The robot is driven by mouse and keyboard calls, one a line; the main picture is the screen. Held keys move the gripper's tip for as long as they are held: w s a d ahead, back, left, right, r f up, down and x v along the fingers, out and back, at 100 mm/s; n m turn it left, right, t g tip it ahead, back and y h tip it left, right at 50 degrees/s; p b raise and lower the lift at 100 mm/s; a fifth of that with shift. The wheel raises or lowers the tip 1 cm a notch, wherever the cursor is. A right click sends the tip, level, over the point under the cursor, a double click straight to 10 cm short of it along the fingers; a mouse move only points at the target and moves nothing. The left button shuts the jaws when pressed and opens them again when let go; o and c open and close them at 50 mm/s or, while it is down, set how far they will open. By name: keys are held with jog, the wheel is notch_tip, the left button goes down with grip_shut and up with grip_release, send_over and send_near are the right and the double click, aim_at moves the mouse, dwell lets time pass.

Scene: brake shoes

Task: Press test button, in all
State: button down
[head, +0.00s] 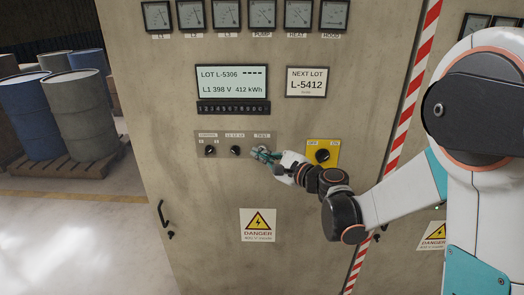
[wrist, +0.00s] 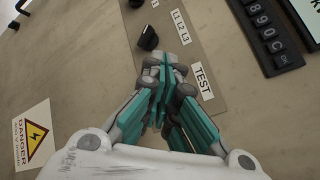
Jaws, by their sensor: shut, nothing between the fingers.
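The test button is hidden behind my gripper; its TEST label (wrist: 202,80) shows beside the fingers in the wrist view, and the label (head: 262,135) is just above my gripper in the head view. My gripper (head: 259,154) is shut and empty, its fingertips at the small control plate (head: 222,138) on the cabinet front. In the wrist view the teal-sided fingers (wrist: 165,68) are together over the plate. I cannot tell whether they touch the button. The display (head: 232,82) reads LOT L-5306, L1 398 V, 412 kWh.
Left of my gripper are the L1 L2 L3 knob (head: 235,150) and another knob (head: 210,151). A yellow switch plate (head: 322,154) is close on the right, beside my arm. A number keypad (head: 233,108) is above. Blue and grey barrels (head: 80,112) stand far left.

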jog(key=shift+w, duration=0.1)
jog(key=shift+w, duration=0.35)
jog(key=shift+w, duration=0.45)
dwell(0.8)
jog(key=shift+s, duration=0.85)
jog(key=shift+s, duration=0.1)
jog(key=shift+s+a+b, duration=0.1)
jog(key=shift+s+b, duration=0.3)
jog(key=shift+s, duration=2.05)
